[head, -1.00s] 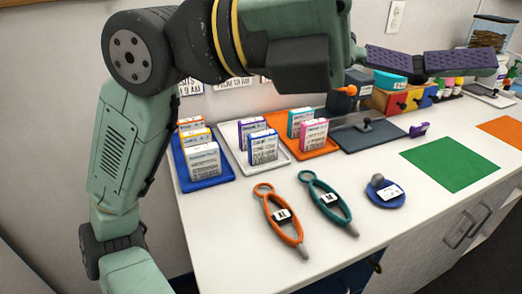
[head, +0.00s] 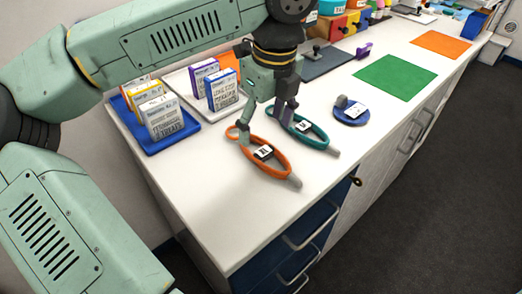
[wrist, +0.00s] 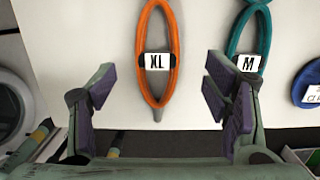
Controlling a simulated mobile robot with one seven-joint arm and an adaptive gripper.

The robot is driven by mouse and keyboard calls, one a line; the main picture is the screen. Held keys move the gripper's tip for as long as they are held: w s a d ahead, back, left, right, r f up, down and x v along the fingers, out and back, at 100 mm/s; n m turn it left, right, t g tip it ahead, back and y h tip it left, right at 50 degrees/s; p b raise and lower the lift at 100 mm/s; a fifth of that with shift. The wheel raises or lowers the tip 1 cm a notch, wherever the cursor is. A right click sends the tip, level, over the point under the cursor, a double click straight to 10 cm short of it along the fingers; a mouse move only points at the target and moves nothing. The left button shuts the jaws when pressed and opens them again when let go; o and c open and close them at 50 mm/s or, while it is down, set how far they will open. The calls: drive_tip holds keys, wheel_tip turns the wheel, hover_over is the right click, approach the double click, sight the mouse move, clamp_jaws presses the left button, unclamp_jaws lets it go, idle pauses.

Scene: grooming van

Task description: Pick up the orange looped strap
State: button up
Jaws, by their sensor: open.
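In the wrist view the orange strap (wrist: 157,62) is upright in the picture, between and beyond the finger lines. My gripper (head: 265,127) is open and empty, pointing down over the ring end of the orange and teal straps. In the wrist view its two fingers (wrist: 160,95) are wide apart. I cannot tell the exact height above the counter. The arm hides part of the teal strap.
A teal looped strap (head: 310,132) marked "M" lies close beside the orange one. A blue disc (head: 351,113) is farther right. A blue tray (head: 180,138) with several boxes stands left. The counter in front of the orange strap is bare up to its edge.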

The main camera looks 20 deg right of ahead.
sight(262, 150)
drive_tip(key=shift+a+f+p, duration=0.15)
drive_tip(key=shift+f+p, duration=0.35)
drive_tip(key=shift+f, duration=1)
drive_tip(key=shift+a+f+p, duration=0.1)
drive_tip(key=shift+f+p, duration=0.4)
drive_tip(key=shift+f, duration=1)
drive_tip(key=shift+c, duration=0.5)
drive_tip(key=c, duration=1.2)
